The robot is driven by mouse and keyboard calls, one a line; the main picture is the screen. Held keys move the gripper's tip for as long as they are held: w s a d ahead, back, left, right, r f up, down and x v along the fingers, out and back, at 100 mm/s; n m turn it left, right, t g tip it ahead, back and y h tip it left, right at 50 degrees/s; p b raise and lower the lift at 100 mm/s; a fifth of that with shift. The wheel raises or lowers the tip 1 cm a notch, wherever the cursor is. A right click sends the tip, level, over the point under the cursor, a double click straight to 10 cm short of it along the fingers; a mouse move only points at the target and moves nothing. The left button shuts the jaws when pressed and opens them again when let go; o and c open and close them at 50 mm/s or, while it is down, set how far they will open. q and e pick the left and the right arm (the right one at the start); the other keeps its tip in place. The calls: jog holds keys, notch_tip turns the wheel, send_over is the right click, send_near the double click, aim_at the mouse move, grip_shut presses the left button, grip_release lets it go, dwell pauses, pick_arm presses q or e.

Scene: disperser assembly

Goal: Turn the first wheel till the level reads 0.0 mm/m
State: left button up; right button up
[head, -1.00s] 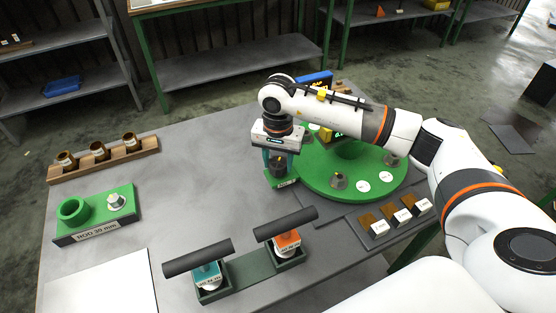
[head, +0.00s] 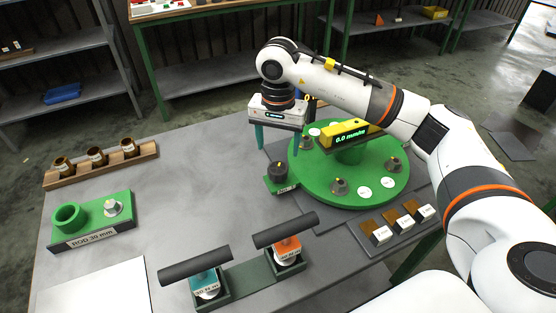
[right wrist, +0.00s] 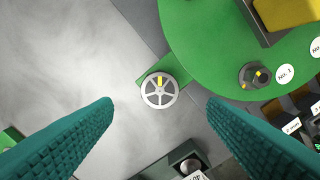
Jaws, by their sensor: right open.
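The first wheel (head: 278,172) is a dark knob on a green tab at the left edge of the round green plate (head: 395,190). In the right wrist view the wheel (right wrist: 146,98) shows as a spoked grey disc with a yellow mark at its top. The yellow level (head: 345,130) lies on the plate's centre hub, and its green display reads 0.0 mm/m. My right gripper (head: 278,142) is open and empty, raised above the wheel, with its teal fingers apart on either side and not touching it. My left gripper is out of view.
Two dark-handled tools (head: 285,231) stand in a green holder at the front. A green rod block (head: 122,224) and a wooden rack of brown jars (head: 62,182) are at the left. The table's middle left is clear.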

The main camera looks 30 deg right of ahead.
notch_tip(320, 180, up, 4)
jog(key=shift+r, duration=0.2)
dwell(0.4)
